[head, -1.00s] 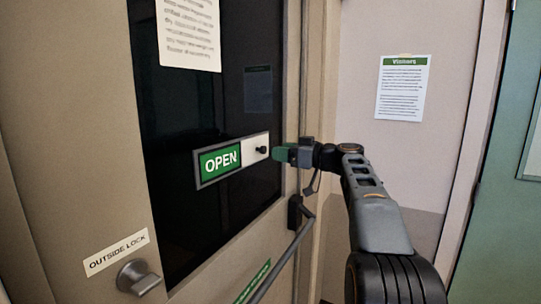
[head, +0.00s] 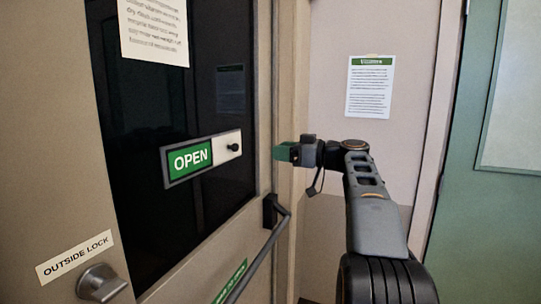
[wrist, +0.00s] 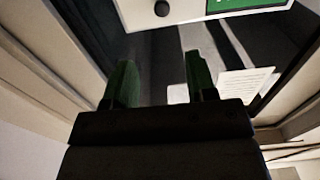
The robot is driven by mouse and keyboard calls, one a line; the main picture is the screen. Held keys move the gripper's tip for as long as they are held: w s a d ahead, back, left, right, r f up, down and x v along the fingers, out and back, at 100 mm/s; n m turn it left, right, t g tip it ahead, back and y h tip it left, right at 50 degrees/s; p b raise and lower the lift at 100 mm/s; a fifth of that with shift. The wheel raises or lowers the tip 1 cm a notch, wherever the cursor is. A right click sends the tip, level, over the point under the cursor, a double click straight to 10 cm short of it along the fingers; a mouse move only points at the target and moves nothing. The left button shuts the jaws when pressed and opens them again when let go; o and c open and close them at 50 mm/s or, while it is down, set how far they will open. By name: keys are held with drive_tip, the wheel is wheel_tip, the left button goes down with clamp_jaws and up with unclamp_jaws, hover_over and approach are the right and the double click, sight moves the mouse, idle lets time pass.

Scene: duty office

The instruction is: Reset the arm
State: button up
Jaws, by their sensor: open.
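My gripper (head: 284,152) has green fingers and is raised in front of the door frame, to the right of the door's dark window. In the wrist view my gripper (wrist: 160,85) shows two green fingers apart with nothing between them. The sliding sign (head: 201,157) on the window shows a green OPEN panel at its left and a white panel with a black knob (head: 233,147) at its right. My gripper is to the right of the knob and apart from it. The knob also shows at the top of the wrist view (wrist: 161,8).
The door (head: 140,215) carries a silver OUTSIDE LOCK knob (head: 101,284) at lower left and a dark push bar (head: 262,256) below my gripper. A Visitors notice (head: 369,87) hangs on the wall behind my arm. A green door or panel (head: 480,215) stands at the right.

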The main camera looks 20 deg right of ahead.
wheel_tip(320, 180, down, 16)
drive_tip(key=f+m+g+h, duration=0.1)
drive_tip(key=m+g+h, duration=0.4)
drive_tip(key=m, duration=0.6)
drive_tip(key=s+a+f+m+g+h+p, duration=0.1)
drive_tip(key=s+a+f+g+h+p, duration=0.2)
drive_tip(key=s+f, duration=0.4)
drive_tip(key=s+a+f+m+g+h+p, duration=0.1)
drive_tip(key=s+a+f+g+h+p, duration=0.2)
drive_tip(key=s+a, duration=0.45)
drive_tip(key=s+a+n+t+h+p, duration=0.1)
drive_tip(key=s+a+n, duration=0.3)
drive_tip(key=s, duration=0.5)
drive_tip(key=shift+a+f+n, duration=0.3)
drive_tip(key=shift+a+f, duration=0.05)
drive_tip(key=shift+f, duration=0.05)
